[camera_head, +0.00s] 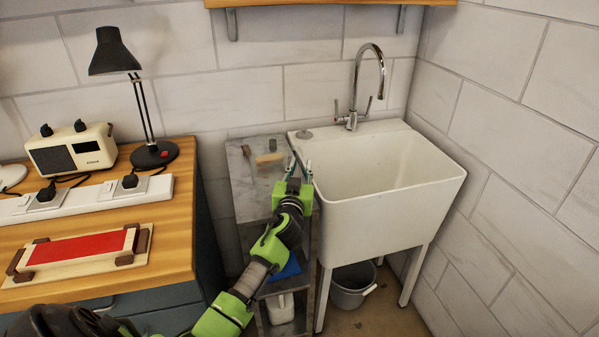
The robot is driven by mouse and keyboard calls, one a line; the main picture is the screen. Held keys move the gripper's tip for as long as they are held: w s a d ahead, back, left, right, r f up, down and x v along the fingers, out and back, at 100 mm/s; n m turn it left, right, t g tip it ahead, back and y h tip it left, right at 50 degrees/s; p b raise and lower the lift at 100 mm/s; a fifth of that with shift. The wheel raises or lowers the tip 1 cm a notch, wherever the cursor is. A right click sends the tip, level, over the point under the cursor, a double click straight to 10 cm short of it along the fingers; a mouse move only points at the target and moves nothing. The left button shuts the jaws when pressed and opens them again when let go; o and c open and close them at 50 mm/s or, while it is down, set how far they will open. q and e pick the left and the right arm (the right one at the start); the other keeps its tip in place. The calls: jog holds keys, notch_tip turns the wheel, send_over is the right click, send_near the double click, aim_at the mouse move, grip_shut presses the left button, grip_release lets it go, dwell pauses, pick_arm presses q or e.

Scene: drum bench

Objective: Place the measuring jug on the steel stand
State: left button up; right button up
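The steel stand (246,195) is a narrow grey shelf unit between the wooden bench and the sink. My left gripper (300,166) is over the stand's right side, beside the sink's left rim. Its two fingers point away from me and look apart, with nothing clearly seen between them. A white container (281,308) with what looks like a handle is low in the stand, partly hidden; I cannot tell whether it is the measuring jug. No other jug is clearly seen. My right gripper is not in view.
A brush-like item (269,158) lies on the stand's top. The white sink (385,185) with a tall tap (366,80) adjoins it; a grey bucket (352,287) stands below. The bench (185,215) carries a lamp (112,55), a radio (72,150), a power strip (90,199) and a red-topped board (80,247).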

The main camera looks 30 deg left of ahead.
pick_arm(q)
jog(key=shift+s+r, duration=0.1)
jog(key=shift+r, duration=0.05)
jog(key=b+v, duration=0.1)
jog(key=v, duration=1.1)
